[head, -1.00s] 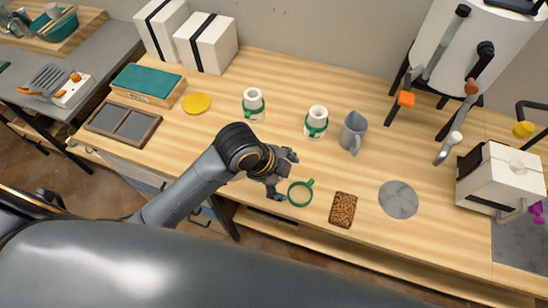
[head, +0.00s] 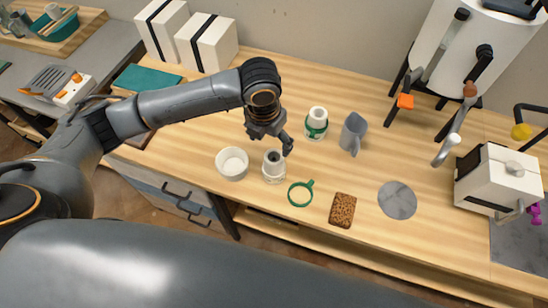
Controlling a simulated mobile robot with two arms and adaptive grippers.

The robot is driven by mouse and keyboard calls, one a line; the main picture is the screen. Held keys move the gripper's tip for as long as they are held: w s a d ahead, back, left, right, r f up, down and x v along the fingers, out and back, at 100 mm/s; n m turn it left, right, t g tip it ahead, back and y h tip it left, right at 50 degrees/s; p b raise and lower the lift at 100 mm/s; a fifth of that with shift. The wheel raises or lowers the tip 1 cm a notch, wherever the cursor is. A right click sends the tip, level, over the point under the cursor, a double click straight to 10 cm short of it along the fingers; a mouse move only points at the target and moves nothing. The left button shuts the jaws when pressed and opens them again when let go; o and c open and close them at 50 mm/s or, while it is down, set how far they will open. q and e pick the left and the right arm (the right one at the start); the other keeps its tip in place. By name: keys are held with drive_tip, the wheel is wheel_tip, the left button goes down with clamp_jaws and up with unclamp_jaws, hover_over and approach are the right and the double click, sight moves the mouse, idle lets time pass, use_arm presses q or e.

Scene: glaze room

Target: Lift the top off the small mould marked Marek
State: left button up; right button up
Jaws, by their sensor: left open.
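A small white mould (head: 274,168) stands upright near the front of the wooden table, with a narrower neck, a dark opening on top and no green band. A loose green band (head: 300,194) lies flat to its right. A second white mould (head: 316,124) with a green band around it stands further back. I cannot read any name on either mould. My left gripper (head: 270,141) is open and empty, pointing down just behind and above the front mould. My left arm and gripper cover the spot where another banded mould stood. My right gripper is out of view.
A white bowl (head: 232,165) stands close to the left of the front mould. A grey jug (head: 353,134) is behind right. A brown sponge-like block (head: 342,210) and a grey round disc (head: 398,200) lie to the right, with bare table between. A white kiln-like box (head: 503,180) is far right.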

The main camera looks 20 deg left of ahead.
sight(274, 158)
use_arm(q)
drive_tip(key=f, duration=0.3)
drive_tip(key=shift+w+d, duration=0.1)
drive_tip(key=shift+w, duration=0.1)
drive_tip(key=f, duration=0.1)
drive_tip(key=f+p, duration=0.1)
drive_tip(key=f, duration=0.1)
drive_tip(key=f+p, duration=0.1)
drive_tip(key=f, duration=0.1)
drive_tip(key=shift+d, duration=0.4)
drive_tip(key=shift+f, duration=0.2)
drive_tip(key=shift+w, duration=0.1)
drive_tip(key=c, duration=1.3)
